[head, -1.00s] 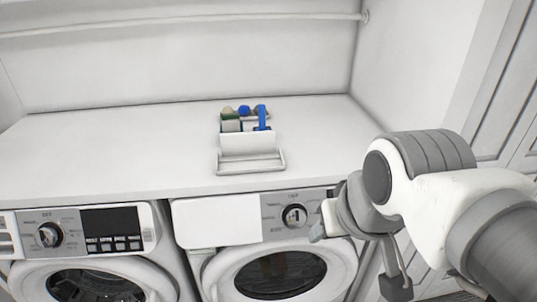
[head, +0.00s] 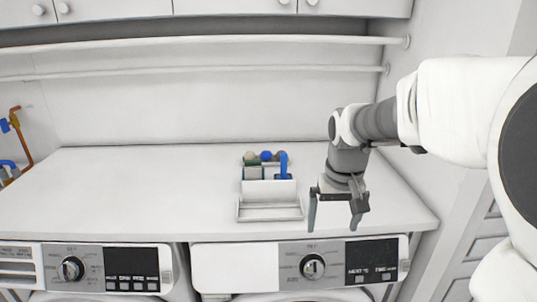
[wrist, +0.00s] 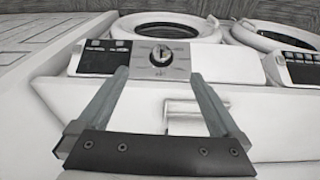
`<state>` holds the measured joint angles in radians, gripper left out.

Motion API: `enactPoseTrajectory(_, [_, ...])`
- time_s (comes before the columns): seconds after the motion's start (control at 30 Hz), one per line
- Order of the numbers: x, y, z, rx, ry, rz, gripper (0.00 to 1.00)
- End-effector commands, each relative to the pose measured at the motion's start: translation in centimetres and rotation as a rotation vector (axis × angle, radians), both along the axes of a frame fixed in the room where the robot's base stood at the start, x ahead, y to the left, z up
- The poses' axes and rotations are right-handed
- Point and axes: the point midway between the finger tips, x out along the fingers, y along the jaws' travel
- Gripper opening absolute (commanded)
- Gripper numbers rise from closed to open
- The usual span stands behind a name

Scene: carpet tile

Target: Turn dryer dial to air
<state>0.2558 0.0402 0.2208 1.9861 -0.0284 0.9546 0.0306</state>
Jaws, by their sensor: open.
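Two front-loading machines stand side by side under a white counter; I cannot tell from the labels which is the dryer. The right machine's round dial (head: 312,266) is silver with a dark ring, on a grey panel beside a black display. In the wrist view this dial (wrist: 161,57) appears between and beyond my fingertips. The left machine's dial (head: 71,269) is similar. The print around both dials is too small to read. My gripper (head: 335,226) is open and empty, fingers down, above the counter's front right part. In the wrist view, my gripper (wrist: 159,75) touches nothing.
A white caddy (head: 268,211) with bottles and a blue-handled item stands on the counter, left of my gripper. The right machine's black display (head: 371,261) is right of its dial. Rods (head: 200,70) cross the back wall.

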Motion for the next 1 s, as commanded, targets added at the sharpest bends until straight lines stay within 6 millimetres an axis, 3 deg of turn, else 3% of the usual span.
enactPoseTrajectory(0.2, [4.9,-1.1,-3.5,0.068,0.089,-0.025,1.0])
enactPoseTrajectory(0.4, [7.6,-1.9,-6.3,0.123,0.137,-0.045,1.0])
enactPoseTrajectory(0.73, [8.5,-2.0,-8.7,0.144,0.154,-0.052,1.0])
enactPoseTrajectory(1.0, [8.5,-1.3,-14.1,0.144,0.156,-0.051,1.0])
